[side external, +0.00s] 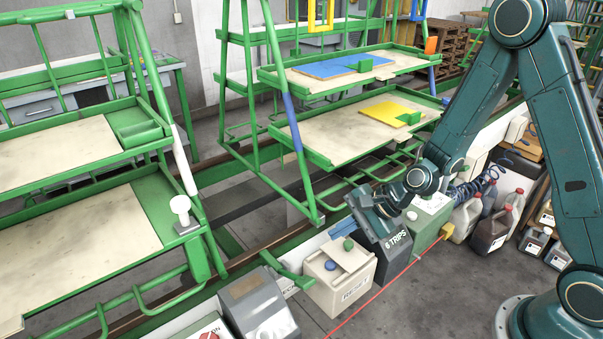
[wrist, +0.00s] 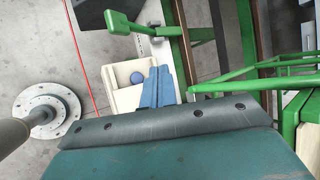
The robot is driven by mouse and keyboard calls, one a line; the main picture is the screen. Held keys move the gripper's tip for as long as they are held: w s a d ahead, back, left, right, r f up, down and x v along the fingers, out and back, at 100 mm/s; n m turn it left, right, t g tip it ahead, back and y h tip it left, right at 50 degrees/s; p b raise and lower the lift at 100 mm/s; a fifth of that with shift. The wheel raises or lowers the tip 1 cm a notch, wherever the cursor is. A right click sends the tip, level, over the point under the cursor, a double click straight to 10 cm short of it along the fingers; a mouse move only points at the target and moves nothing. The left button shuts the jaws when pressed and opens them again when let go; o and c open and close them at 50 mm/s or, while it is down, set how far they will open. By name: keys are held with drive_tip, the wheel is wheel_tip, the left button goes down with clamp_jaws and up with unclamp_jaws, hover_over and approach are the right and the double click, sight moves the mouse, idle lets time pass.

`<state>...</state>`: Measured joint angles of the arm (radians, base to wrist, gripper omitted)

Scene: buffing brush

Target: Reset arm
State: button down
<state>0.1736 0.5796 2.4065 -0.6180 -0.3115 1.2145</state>
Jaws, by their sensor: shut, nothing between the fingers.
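My arm reaches in from the right in the side external view. My gripper (side external: 342,228) has blue fingers that are shut and empty. It hangs above and behind a cream box (side external: 343,292) lettered RESET, close to its top. The box carries a blue ball-shaped knob (side external: 330,265) and a green one (side external: 348,244). In the wrist view the blue fingers (wrist: 157,92) overlap the cream box (wrist: 126,98), just right of the blue knob (wrist: 137,77). I cannot tell whether they touch the box. The green knob is not visible there.
Green racks hold a blue board (side external: 330,66) and a yellow board (side external: 384,112). Several jugs (side external: 490,230) stand at the right.

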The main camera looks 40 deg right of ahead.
drive_tip(key=s+d+r+n+g+h, duration=0.1)
drive_tip(key=s+d+r+n+h, duration=0.1)
drive_tip(key=s+r+n, duration=0.35)
drive_tip(key=s+d+r+n+h, duration=0.1)
drive_tip(key=s+r+n, duration=0.2)
drive_tip(key=r+n, duration=0.5)
drive_tip(key=s+d+r+n+h, duration=0.1)
drive_tip(key=s+d+r, duration=0.1)
drive_tip(key=s+r, duration=0.2)
drive_tip(key=s+d+r+n+h, duration=0.1)
drive_tip(key=s+r, duration=0.4)
drive_tip(key=s, duration=0.5)
drive_tip(key=shift+d+r+n+h, duration=0.35)
drive_tip(key=shift+d+n, duration=0.2)
drive_tip(key=shift+d, duration=0.3)
